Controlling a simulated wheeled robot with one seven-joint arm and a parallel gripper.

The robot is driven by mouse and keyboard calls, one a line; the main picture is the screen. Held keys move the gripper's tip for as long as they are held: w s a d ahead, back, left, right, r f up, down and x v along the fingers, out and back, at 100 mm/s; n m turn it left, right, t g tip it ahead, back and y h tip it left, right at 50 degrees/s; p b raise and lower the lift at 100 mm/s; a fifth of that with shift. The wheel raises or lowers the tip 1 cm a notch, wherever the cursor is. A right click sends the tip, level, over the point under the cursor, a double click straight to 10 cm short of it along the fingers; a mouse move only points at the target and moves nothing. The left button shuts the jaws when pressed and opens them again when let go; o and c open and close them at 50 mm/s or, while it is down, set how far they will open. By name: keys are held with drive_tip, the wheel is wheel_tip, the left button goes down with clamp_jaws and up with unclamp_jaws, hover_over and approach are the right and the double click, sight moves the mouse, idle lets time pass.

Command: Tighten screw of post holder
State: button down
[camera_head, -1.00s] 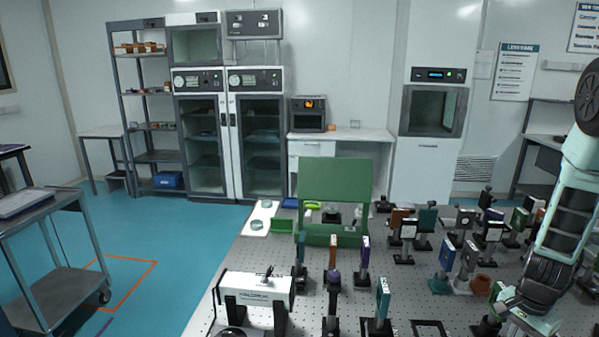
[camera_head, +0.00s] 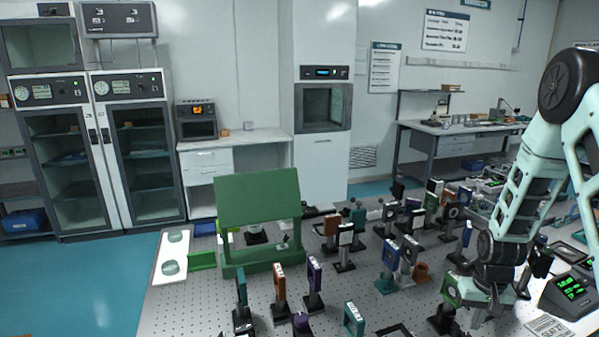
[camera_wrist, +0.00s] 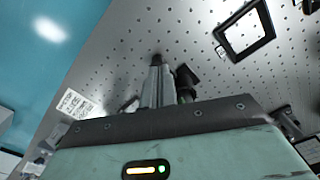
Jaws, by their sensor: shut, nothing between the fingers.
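My gripper (camera_head: 494,303) points down at the right front of the perforated optical table (camera_head: 190,300). It is shut and empty; its fingers show together in the wrist view (camera_wrist: 157,62), close above the tabletop. A dark post-like part (camera_wrist: 185,82) stands just right of the fingers there; I cannot tell whether they touch. A green-framed mount on a dark post (camera_head: 449,292) stands just left of my gripper in the head view. I cannot make out a post holder's screw in either view.
Several post-mounted optics, such as a blue one (camera_head: 389,257), crowd the table left of my arm. A green panelled box (camera_head: 258,210) stands farther back. A black square frame (camera_wrist: 244,32) lies on the table. Black units with green displays (camera_head: 571,290) are at the right.

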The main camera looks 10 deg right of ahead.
drive_tip(key=shift+f+b, duration=2.7)
drive_tip(key=shift+f, duration=0.8)
drive_tip(key=shift+w+d, duration=0.15)
drive_tip(key=shift+d, duration=0.1)
drive_tip(key=shift+d+r+p, duration=0.1)
drive_tip(key=shift+d+p, duration=0.25)
drive_tip(key=shift+s, duration=0.25)
drive_tip(key=shift+s+a, duration=0.2)
drive_tip(key=shift+s, duration=0.1)
wheel_tip(320, 180, up, 6)
drive_tip(key=p, duration=0.4)
drive_tip(key=shift+p, duration=0.35)
